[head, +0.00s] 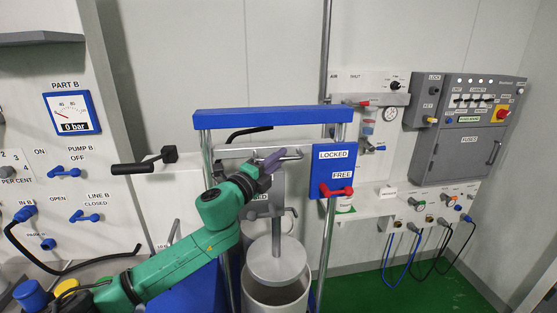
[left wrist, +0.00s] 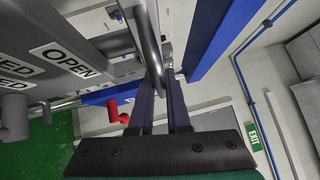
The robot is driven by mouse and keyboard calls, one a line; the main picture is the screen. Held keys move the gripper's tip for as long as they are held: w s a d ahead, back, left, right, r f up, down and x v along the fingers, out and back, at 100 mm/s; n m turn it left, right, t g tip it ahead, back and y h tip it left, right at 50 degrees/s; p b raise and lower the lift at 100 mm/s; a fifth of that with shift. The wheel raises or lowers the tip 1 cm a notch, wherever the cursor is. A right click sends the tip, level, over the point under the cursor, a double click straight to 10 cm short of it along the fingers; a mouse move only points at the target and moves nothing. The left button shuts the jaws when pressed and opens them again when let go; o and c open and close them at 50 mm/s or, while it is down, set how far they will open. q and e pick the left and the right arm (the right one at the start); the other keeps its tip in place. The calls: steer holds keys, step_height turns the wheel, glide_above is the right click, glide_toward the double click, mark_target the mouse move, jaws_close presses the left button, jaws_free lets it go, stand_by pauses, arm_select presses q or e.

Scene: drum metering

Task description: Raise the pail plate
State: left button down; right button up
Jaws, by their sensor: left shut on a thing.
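The round grey pail plate (head: 277,264) hangs on a central rod in the press frame, at or just above the mouth of the grey pail (head: 277,297); the exact gap is hard to tell. A metal bar handle (head: 292,156) runs across the frame above it. My left gripper (head: 270,163) is shut on this handle, with its dark fingers around the bar. In the left wrist view the fingers (left wrist: 164,108) close on the curved metal bar (left wrist: 150,45). A red lever (head: 336,191) on the blue LOCKED/FREE panel (head: 334,156) lies beside FREE. My right gripper is not in view.
The blue crossbeam (head: 272,117) and metal posts (head: 327,240) surround the handle. A black-gripped lever (head: 140,165) sticks out at left. A valve panel (head: 62,190) stands at far left. Switch boxes (head: 470,120) and hoses are at right. Green floor (head: 420,290) is clear.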

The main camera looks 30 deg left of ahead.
arm_select(q)
steer(key=c, duration=0.9)
jaws_free()
steer(key=shift+s+a+f+b, duration=0.15)
steer(key=shift+s+f+b, duration=0.2)
steer(key=shift+s+b, duration=0.15)
steer(key=s+a+f+b, duration=0.1)
steer(key=s+b, duration=0.1)
steer(key=s, duration=1.1)
steer(key=shift+s+a+b, duration=0.2)
steer(key=shift+a+b, duration=0.2)
steer(key=shift+f, duration=0.15)
